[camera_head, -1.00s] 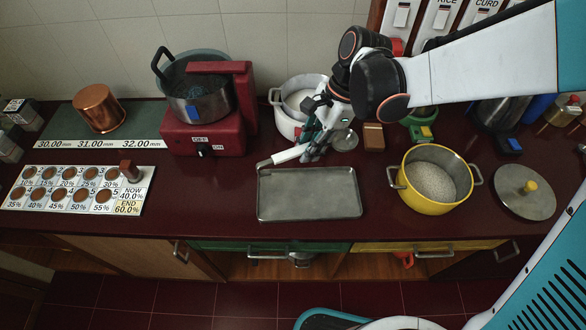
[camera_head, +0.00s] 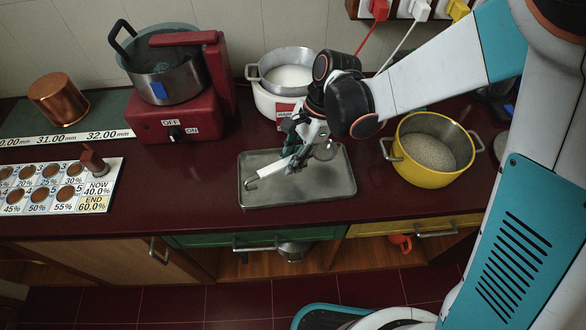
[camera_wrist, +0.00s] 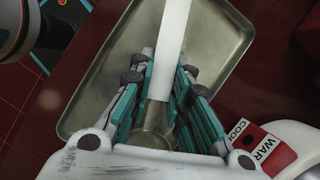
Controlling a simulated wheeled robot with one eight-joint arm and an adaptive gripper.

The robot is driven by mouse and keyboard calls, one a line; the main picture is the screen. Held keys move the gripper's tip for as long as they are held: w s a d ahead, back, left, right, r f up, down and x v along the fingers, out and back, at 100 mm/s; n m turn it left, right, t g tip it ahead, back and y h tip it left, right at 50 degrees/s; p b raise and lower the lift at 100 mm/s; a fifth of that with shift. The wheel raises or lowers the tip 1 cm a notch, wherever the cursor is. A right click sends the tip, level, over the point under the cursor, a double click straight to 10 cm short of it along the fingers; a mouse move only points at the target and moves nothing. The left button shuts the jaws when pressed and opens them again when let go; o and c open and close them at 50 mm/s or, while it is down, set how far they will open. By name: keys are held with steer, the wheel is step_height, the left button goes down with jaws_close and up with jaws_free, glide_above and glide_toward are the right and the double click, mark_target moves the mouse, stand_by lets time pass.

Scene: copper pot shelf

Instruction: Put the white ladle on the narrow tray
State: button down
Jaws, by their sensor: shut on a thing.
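My gripper (camera_head: 297,158) is shut on the white ladle (camera_head: 268,171) and holds it over the narrow tray (camera_head: 322,197). The ladle's white handle points to the left and its hooked end is above the tray's left part. Its metal bowl (camera_head: 325,150) is above the tray's back right part. In the wrist view the ladle (camera_wrist: 173,45) runs between the fingers of my gripper (camera_wrist: 165,88), with the grey metal tray (camera_wrist: 105,82) behind. I cannot tell whether the ladle touches the tray. The tray looks otherwise empty.
A yellow pot (camera_head: 408,173) stands right of the tray. A white cooker (camera_head: 265,103) with a pot is close behind it. A red stove (camera_head: 150,130) with a pot and a board of labelled discs (camera_head: 45,187) are left. The counter in front of the tray is clear.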

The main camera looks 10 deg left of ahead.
steer(key=shift+f+b, duration=0.85)
steer(key=shift+f, duration=0.8)
steer(key=shift+f, duration=0.15)
steer(key=c, duration=1.5)
jaws_free()
steer(key=shift+r, duration=0.2)
steer(key=p+v, duration=0.4)
steer(key=v, duration=0.8)
steer(key=shift+f, duration=0.1)
